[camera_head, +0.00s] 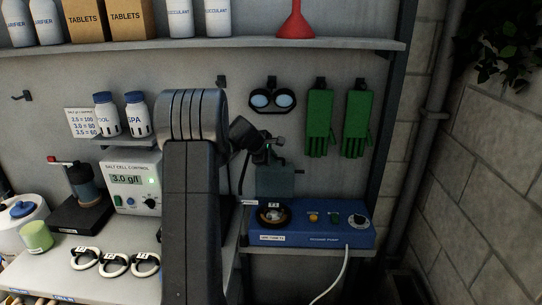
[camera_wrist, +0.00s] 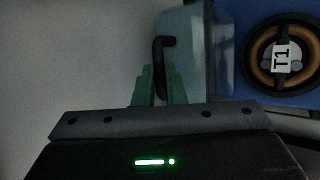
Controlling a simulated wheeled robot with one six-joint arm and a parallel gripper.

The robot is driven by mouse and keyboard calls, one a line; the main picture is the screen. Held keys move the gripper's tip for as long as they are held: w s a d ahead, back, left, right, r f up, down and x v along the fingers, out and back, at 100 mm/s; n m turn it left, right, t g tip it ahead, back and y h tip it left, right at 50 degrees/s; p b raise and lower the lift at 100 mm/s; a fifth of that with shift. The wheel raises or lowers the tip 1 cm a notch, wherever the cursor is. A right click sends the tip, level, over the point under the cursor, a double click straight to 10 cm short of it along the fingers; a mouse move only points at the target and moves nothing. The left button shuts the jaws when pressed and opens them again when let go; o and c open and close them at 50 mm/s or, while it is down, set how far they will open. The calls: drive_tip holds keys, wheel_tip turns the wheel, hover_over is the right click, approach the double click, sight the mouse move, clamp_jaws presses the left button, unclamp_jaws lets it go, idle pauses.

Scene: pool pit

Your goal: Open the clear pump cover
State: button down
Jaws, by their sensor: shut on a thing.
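The blue dosing pump (camera_head: 335,236) sits on a shelf right of centre in the head view. The clear pump cover (camera_head: 276,181) stands up at the pump's left end, above a round ring marked T1 (camera_head: 271,214), which is uncovered. In the wrist view the cover (camera_wrist: 207,50) is a see-through panel with a black handle (camera_wrist: 163,50) at its left edge. My gripper (camera_wrist: 157,88) has green fingers, shut around the lower part of that handle. In the head view my gripper (camera_head: 266,150) is at the cover's top, small and partly dark.
The salt cell control box (camera_head: 133,184) is left of my arm. Goggles (camera_head: 272,97) and green gloves (camera_head: 320,122) hang above the pump. A white cable (camera_head: 334,277) hangs in front of the pump.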

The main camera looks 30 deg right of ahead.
drive_tip(key=shift+w+r, duration=0.1)
drive_tip(key=shift+r, duration=0.25)
drive_tip(key=c, duration=1.5)
unclamp_jaws()
drive_tip(key=shift+f, duration=0.15)
drive_tip(key=b+v, duration=0.3)
drive_tip(key=v, duration=1.1)
